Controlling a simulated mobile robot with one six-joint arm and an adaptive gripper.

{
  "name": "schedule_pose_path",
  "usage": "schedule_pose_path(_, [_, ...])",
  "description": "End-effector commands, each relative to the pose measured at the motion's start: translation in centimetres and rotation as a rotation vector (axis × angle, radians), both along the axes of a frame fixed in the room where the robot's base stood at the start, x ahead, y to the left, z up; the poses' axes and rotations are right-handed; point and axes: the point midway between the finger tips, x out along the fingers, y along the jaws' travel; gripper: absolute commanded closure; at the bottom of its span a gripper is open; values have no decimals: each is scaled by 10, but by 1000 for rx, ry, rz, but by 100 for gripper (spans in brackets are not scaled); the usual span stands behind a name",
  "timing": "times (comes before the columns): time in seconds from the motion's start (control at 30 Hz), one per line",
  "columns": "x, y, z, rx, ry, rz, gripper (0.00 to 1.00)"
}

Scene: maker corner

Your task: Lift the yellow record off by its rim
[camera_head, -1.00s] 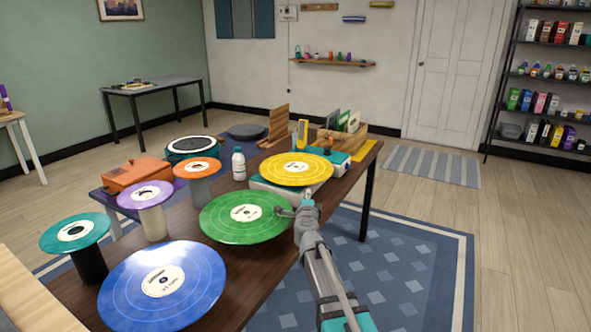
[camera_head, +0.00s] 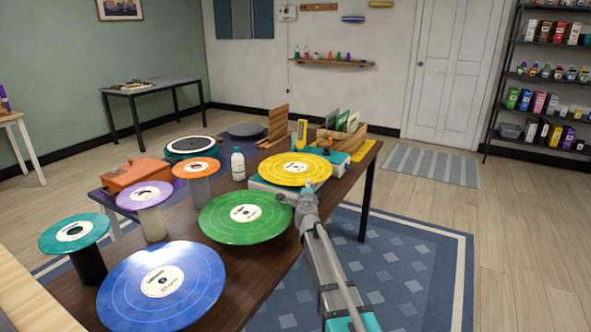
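The yellow record (camera_head: 295,170) lies flat on a teal and white box-like base (camera_head: 262,186) near the right edge of the dark wooden table. My gripper (camera_head: 291,199) is at the table's right edge, just in front of the yellow record and beside the right rim of the green record (camera_head: 244,218). It appears apart from the yellow record, though the gap is hard to judge. The fingers are small and partly hidden by my arm, so their opening does not show clearly.
A blue record (camera_head: 162,287) lies at the front. Teal (camera_head: 75,233), purple (camera_head: 145,195) and orange (camera_head: 197,168) records sit on stands at left. A white bottle (camera_head: 238,165) stands left of the yellow record. A wooden rack (camera_head: 341,138) stands behind it. Right of the table is open floor.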

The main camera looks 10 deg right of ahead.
Motion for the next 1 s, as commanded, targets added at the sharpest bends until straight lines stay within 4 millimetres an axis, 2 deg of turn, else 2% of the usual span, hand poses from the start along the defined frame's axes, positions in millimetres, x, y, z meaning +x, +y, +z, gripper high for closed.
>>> schedule_pose_path(0.17, [11, -2, -1, 0, 0, 0, 73])
schedule_pose_path(0.53, [48, -10, -3, 0, 0, 1, 73])
schedule_pose_path(1.0, [50, -10, -3, 0, 0, 2, 73])
